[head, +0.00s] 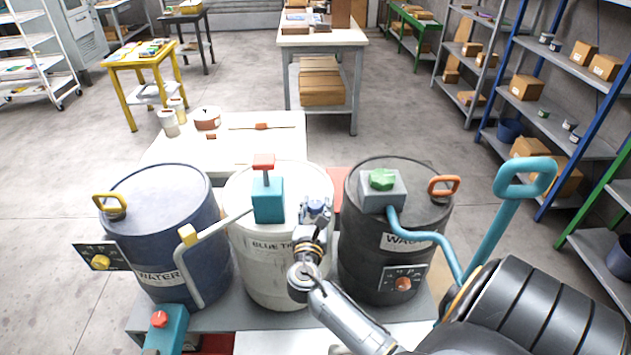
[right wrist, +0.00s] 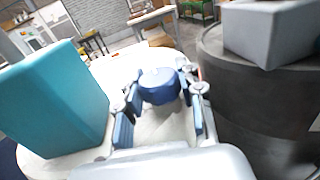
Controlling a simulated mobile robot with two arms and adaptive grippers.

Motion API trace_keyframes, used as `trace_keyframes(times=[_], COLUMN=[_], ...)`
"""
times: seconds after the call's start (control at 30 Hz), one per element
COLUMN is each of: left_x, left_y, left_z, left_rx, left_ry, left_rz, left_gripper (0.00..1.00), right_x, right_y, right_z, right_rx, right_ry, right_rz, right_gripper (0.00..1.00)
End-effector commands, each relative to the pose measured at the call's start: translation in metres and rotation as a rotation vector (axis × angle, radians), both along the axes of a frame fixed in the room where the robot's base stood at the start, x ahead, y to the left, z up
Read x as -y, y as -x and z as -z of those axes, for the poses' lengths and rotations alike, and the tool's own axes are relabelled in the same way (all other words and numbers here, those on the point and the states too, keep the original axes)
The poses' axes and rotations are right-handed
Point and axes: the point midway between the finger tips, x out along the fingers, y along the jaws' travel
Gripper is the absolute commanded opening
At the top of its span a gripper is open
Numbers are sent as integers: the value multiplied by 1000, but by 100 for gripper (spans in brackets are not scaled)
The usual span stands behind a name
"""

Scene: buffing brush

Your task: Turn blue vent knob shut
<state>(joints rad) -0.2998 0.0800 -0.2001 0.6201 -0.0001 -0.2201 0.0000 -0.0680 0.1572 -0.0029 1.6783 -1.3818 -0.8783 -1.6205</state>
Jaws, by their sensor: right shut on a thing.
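The blue vent knob (right wrist: 160,84) stands on the top of the white middle drum (head: 268,262), labelled "BLUE T…". In the head view the knob (head: 318,205) is at the drum's right side, partly covered by my right gripper (head: 316,215). In the right wrist view my right gripper (right wrist: 160,104) has one finger on each side of the knob and is shut on it. The knob's underside is hidden. My left gripper is not in view.
A teal box with a red top (head: 268,200) stands beside the knob on the same drum. A blue water drum (head: 165,215) is to the left, a dark waste drum (head: 365,262) with a grey box (head: 398,198) to the right. A white table (head: 250,150) stands behind.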

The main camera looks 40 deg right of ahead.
Motion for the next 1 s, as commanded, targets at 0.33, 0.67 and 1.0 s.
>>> trace_keyframes(times=[0.33, 0.67, 1.0], left_x=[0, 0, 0], left_y=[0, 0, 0], left_z=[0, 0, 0], left_rx=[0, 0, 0], left_ry=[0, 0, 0], left_rz=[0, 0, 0], left_gripper=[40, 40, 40], right_x=[0, 0, 0], right_y=[-1, 0, 0], right_z=[-1, -1, 0], right_rx=[2, 2, 1], right_ry=[1, 1, 2], right_rz=[79, 82, 81], right_gripper=[6, 6, 61])
